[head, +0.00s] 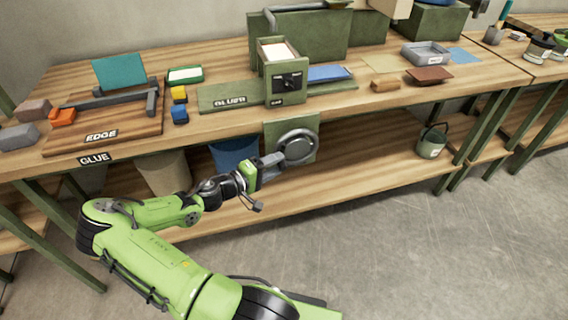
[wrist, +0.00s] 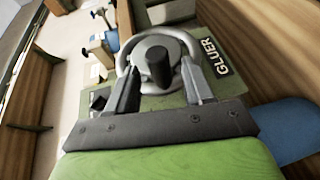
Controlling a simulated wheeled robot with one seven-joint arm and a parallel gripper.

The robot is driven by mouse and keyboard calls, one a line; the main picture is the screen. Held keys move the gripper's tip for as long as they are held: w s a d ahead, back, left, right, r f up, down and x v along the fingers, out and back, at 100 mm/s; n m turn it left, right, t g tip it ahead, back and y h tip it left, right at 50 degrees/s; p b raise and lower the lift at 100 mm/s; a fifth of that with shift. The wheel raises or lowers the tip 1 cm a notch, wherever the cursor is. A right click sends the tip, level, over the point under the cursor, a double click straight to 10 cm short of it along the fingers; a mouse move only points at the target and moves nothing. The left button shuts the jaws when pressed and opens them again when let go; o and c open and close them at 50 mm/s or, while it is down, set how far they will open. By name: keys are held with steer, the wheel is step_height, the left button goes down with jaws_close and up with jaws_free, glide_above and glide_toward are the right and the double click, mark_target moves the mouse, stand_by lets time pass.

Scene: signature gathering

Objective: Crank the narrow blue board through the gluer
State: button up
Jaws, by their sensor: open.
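The blue board (head: 328,73) lies flat on the green bed at the right side of the gluer (head: 281,78), close to its housing. The grey crank wheel (head: 297,145) is on a green plate at the bench's front, below the gluer. My gripper (head: 276,160) is at the wheel's left side. In the wrist view my gripper (wrist: 160,68) is open, with one finger on each side of the wheel's dark handle (wrist: 157,64). Whether either finger touches the handle is unclear. The wheel's ring (wrist: 172,36) shows behind the fingers.
A wooden EDGE board (head: 100,134) with a teal panel (head: 119,71) and small blocks is on the left of the bench. A grey tray (head: 425,54) is at the right.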

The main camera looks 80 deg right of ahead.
mark_target(298, 151)
steer(key=x, duration=0.4)
steer(key=shift+s+d+b, duration=0.15)
steer(key=shift+d+b, duration=0.05)
steer(key=shift+b, duration=0.1)
jaws_close()
